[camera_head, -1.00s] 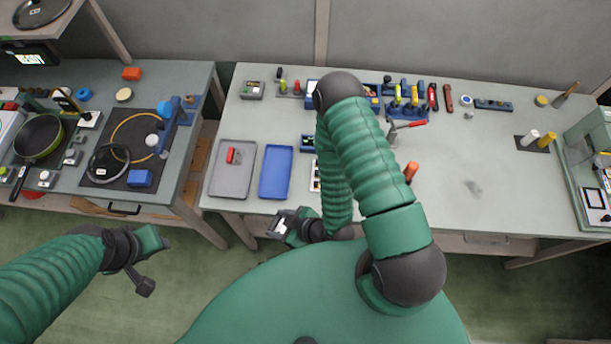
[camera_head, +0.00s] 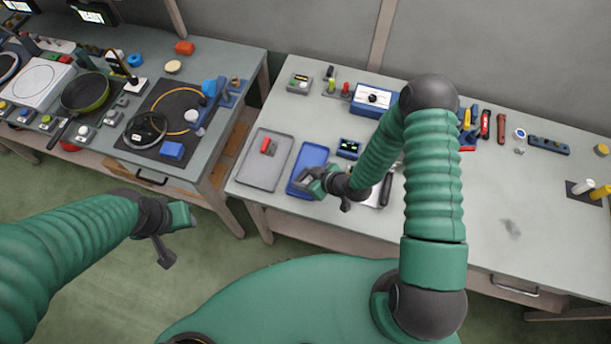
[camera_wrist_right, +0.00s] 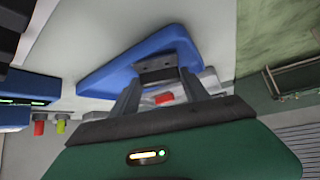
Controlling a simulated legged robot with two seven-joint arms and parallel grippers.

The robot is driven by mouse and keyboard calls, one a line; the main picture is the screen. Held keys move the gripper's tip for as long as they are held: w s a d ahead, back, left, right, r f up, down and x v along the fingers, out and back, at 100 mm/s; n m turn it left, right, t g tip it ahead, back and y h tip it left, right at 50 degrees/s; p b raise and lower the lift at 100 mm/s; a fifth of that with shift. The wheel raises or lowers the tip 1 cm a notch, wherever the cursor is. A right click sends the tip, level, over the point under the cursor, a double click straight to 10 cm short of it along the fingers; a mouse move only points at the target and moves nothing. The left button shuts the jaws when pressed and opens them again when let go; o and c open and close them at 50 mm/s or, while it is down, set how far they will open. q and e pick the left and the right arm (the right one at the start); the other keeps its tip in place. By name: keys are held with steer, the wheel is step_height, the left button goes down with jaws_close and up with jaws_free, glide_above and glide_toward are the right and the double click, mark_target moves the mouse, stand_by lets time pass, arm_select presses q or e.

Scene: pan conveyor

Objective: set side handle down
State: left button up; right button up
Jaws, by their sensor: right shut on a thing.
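My right gripper (camera_head: 306,181) is over the blue tray (camera_head: 308,157), near its front end. The wrist view shows its two fingers (camera_wrist_right: 153,82) shut on a small dark grey piece (camera_wrist_right: 156,66), which I take to be the side handle. The blue tray (camera_wrist_right: 110,72) lies behind that piece; I cannot tell whether the piece touches it. In the head view the piece is too small to make out. My left gripper (camera_head: 178,225) hangs empty-looking over the floor, in front of the left table; its fingers are unclear.
A grey tray (camera_head: 248,172) with a red block (camera_head: 268,146) lies left of the blue tray. A blue box (camera_head: 372,103) stands behind. The left table holds a green pan (camera_head: 85,93) and a glass lid (camera_head: 146,130). The right table has free room on its right.

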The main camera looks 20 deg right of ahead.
steer(key=shift+f, duration=0.25)
steer(key=shift+s+a, duration=0.1)
steer(key=shift+a, duration=0.2)
steer(key=o, duration=1.4)
steer(key=shift+d+r, duration=0.15)
steer(key=shift+d, duration=0.05)
steer(key=s+d+r+m+g+h, duration=0.1)
steer(key=s+d+r+h, duration=0.15)
steer(key=d+r, duration=0.3)
steer(key=s+d+r+g+h, duration=0.1)
steer(key=s+d+r, duration=0.3)
steer(key=r, duration=0.2)
steer(key=s+a+r+m+g+h, duration=0.1)
steer(key=s+r+m, duration=0.4)
steer(key=r, duration=0.5)
steer(key=shift+s+a+r+m+g+b, duration=0.3)
steer(key=shift+s+a+g+b, duration=0.1)
steer(key=shift+s+a+g, duration=0.55)
